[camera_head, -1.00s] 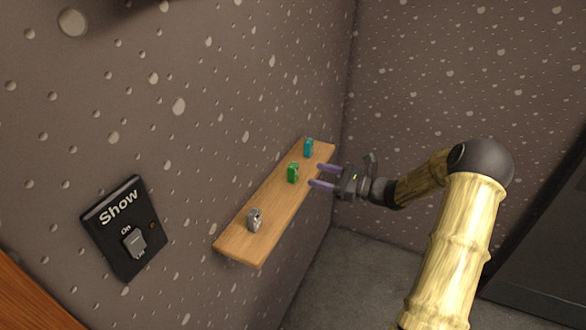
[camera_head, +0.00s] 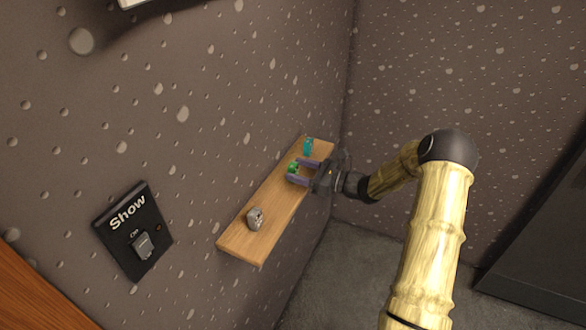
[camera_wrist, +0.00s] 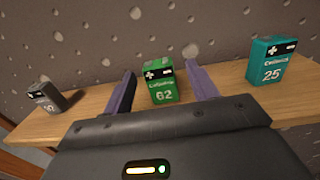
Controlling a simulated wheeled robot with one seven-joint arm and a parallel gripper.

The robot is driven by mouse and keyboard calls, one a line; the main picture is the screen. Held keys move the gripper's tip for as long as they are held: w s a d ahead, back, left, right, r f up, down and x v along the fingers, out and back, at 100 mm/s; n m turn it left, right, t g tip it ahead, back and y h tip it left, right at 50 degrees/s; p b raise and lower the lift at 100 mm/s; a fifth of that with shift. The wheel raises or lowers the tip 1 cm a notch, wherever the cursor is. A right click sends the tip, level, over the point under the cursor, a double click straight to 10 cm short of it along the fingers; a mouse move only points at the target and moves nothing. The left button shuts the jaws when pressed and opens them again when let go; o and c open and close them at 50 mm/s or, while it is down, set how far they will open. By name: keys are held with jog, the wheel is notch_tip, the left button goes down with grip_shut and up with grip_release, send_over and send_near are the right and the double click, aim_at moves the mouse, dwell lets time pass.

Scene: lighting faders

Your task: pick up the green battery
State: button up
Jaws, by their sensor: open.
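The green battery (camera_wrist: 162,88), marked 62, stands upright on the wooden shelf. In the head view the green battery (camera_head: 293,167) is partly hidden by my gripper. My gripper (camera_head: 294,171) is open, with its two purple fingers reaching over the shelf at either side of the battery. In the wrist view the battery is between the fingers of my gripper (camera_wrist: 160,84), with a visible gap on both sides.
A teal battery (camera_wrist: 271,62), marked 25, stands to the right on the wooden shelf (camera_wrist: 225,76). A grey battery (camera_wrist: 46,97) stands to the left. The speckled wall (camera_head: 200,60) is close behind the shelf. A Show switch panel (camera_head: 133,232) is mounted on it.

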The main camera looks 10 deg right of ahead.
dwell(0.4)
jog(key=c, duration=1.1)
notch_tip(320, 180, up, 10)
jog(key=b, duration=0.2)
jog(key=shift+b, duration=0.4)
